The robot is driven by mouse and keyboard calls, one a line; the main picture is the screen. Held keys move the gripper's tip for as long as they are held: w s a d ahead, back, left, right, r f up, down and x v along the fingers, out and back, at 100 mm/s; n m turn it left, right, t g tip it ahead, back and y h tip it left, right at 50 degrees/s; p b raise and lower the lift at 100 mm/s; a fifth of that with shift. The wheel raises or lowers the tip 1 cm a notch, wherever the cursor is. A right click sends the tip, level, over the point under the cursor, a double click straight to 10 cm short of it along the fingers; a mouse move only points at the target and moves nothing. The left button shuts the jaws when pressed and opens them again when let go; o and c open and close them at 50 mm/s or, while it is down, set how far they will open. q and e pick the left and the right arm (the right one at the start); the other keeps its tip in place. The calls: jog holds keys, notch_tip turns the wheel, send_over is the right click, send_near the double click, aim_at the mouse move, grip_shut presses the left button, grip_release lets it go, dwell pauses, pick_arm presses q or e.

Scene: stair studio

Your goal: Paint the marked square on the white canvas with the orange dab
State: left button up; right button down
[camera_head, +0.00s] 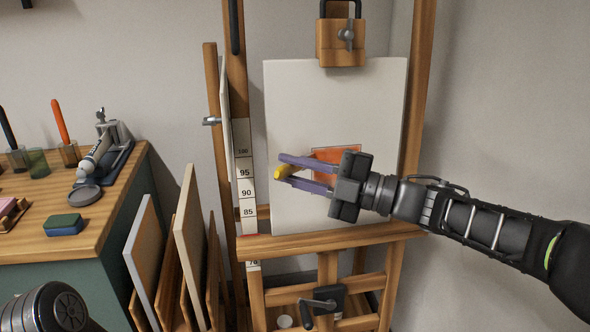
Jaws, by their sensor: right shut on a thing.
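The white canvas (300,100) stands upright on the wooden easel, clamped at its top. The marked square (326,154) is on its lower middle, with a thin dark outline at its upper edge. The part of the square that I see is orange, and the rest is hidden behind my right gripper. My right gripper (279,168) comes in from the right in front of the canvas, fingers pointing left. I cannot tell whether this piece touches the canvas. My left gripper is out of view.
The easel's ledge (330,240) runs under the canvas, and a ruler strip (246,185) stands left of it. Boards (188,245) lean beside the desk (110,222). The desk holds cups, a blue-green sponge (64,225) and a metal stand with a tube.

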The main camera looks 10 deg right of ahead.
jog(key=s+b, duration=0.1)
jog(key=s, duration=0.5)
jog(key=shift+d+r, duration=0.25)
jog(key=shift+r, duration=0.05)
jog(key=shift+s, duration=0.1)
jog(key=s, duration=0.2)
jog(key=shift+s+r, duration=0.1)
jog(key=shift+s, duration=0.3)
jog(key=shift+d, duration=0.1)
jog(key=c, duration=1.9)
grip_release()
grip_shut()
